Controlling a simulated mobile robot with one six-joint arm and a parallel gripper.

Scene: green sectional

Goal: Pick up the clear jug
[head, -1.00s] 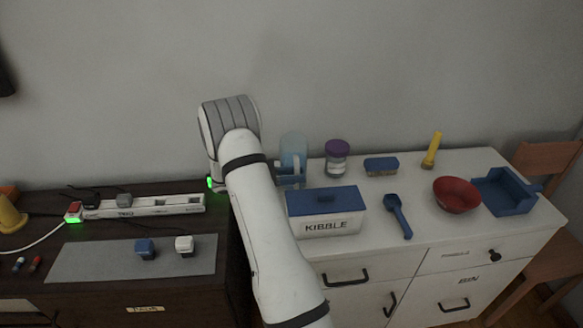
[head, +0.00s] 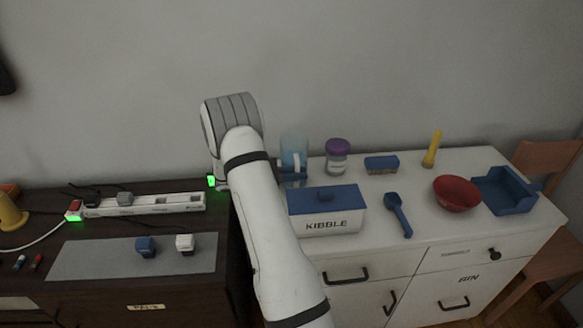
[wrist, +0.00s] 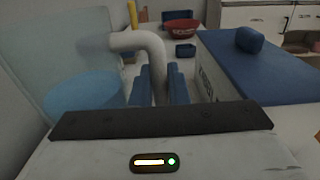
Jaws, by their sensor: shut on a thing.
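The clear jug (head: 293,146), see-through with a bluish tint, is at the back left of the white cabinet, partly behind my arm. In the wrist view the clear jug (wrist: 62,60) fills the left side, with blue in its lower part. Its pale curved handle (wrist: 142,42) comes down between the two blue fingers. My gripper (wrist: 162,85) is shut on this handle; in the head view my gripper (head: 290,175) is low at the jug's front. The jug looks upright. Its base is hidden, so I cannot tell whether it touches the top.
A kibble box (head: 328,222) with a blue lid stands close in front and right of the jug. A purple-lidded jar (head: 338,160), sponge (head: 381,165), blue scoop (head: 397,212), yellow flashlight (head: 432,150), red bowl (head: 456,193) and blue tray (head: 505,190) are farther right. The wall is close behind.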

